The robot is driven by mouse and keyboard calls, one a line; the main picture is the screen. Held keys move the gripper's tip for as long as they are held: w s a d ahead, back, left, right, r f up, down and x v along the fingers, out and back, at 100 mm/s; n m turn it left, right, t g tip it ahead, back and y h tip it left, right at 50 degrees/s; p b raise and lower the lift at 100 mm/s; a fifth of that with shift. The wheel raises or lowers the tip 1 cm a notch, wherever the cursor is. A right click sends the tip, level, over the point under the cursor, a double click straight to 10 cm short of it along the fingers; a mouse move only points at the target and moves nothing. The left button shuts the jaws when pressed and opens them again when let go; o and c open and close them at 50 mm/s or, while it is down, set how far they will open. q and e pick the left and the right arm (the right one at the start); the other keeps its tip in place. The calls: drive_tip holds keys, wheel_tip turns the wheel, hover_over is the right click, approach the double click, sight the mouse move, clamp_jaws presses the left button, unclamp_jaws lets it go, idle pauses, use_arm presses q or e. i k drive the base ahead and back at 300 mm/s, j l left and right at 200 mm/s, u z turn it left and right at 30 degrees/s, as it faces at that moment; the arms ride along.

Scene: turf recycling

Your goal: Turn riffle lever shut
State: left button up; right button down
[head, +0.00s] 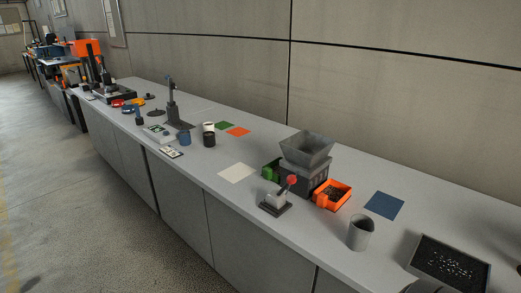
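The riffle splitter stands on the counter right of centre, with a grey hopper (306,148) on top of a dark body (303,176). In front of it is a small lever unit with a light block on a dark base plate (275,208). Its lever has a red knob (291,180) and leans up and to the right. I cannot tell from this view whether that position is open or shut. A green bin (270,170) sits at the left of the riffle, and an orange bin (332,195) with dark granules at the right. Neither gripper is in view.
A grey cup (360,232) and a dark tray of granules (450,264) stand to the right. A blue mat (384,205) and a cream mat (238,173) lie flat. Cups, a stand (174,107) and other equipment fill the left counter. The front edge before the lever is clear.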

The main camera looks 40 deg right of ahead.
sight(291, 179)
drive_tip(key=z, duration=1.65)
